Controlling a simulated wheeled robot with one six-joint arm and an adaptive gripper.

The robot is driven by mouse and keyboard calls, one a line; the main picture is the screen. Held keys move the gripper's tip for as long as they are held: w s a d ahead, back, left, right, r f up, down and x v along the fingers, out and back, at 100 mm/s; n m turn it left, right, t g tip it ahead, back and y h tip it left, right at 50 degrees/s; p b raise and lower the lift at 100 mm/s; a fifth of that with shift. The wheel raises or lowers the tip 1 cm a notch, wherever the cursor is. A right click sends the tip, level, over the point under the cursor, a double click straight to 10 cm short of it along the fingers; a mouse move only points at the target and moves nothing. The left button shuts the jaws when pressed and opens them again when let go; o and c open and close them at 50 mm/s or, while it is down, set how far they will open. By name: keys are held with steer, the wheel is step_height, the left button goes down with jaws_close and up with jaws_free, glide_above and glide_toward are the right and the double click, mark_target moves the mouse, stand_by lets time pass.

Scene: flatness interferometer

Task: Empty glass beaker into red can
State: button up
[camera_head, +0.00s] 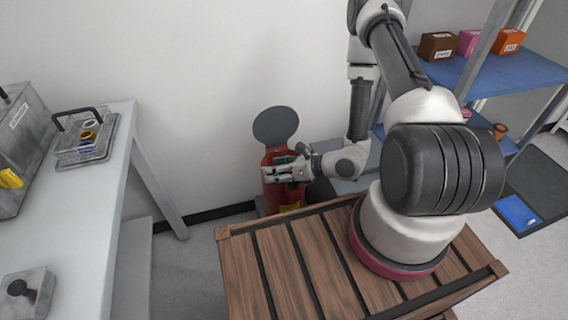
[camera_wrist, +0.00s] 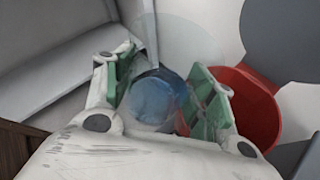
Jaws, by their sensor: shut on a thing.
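The red can (camera_head: 283,191) stands on the floor by the wall, with its round dark lid (camera_head: 276,125) raised at the back. In the wrist view the can's red opening (camera_wrist: 252,104) shows at the right, beside my gripper's right finger. My gripper (camera_head: 285,172) is in front of the can's upper part in the head view. In the wrist view my gripper (camera_wrist: 168,98) is shut on the clear glass beaker (camera_wrist: 153,97), which has bluish contents. The beaker is see-through, and its rim and tilt are hard to make out. The lid also shows in the wrist view (camera_wrist: 280,38).
A blue shelf (camera_head: 470,75) with several small boxes is at the right. Floor between bench and can is clear.

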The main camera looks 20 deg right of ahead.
steer(key=shift+w+d+f+m+g, duration=0.3)
steer(key=shift+w+m+g, duration=0.25)
steer(key=shift+m+g, duration=0.05)
steer(key=shift+w+d+r+m+g+y, duration=0.3)
steer(key=shift+w+r+m+g+y, duration=0.1)
steer(key=shift+w+r+m+y, duration=0.15)
steer(key=shift+f+m+g+y, duration=0.45)
steer(key=shift+f+m+g, duration=0.3)
steer(key=shift+m, duration=0.2)
steer(key=shift+r+m+g+y+p, duration=0.35)
steer(key=shift+r+m+g+y, duration=0.1)
steer(key=shift+m, duration=0.25)
steer(key=shift+f+m+y, duration=0.25)
steer(key=shift+f+m, duration=0.1)
steer(key=shift+m, duration=0.15)
steer(key=shift+w+d+f+m+g+y+p, duration=0.3)
steer(key=shift+w+d+m+g+p, duration=0.15)
steer(key=shift+w, duration=0.25)
steer(key=shift+w, duration=0.1)
steer(key=shift+w+d+f+m+g+y+p, duration=0.1)
steer(key=shift+w+f+m+g+y+p, duration=0.25)
steer(key=shift+m, duration=0.3)
steer(key=shift+d+f+m+g+y+p, duration=0.1)
steer(key=shift+f+m+y+p, duration=0.3)
steer(key=shift+m, duration=0.2)
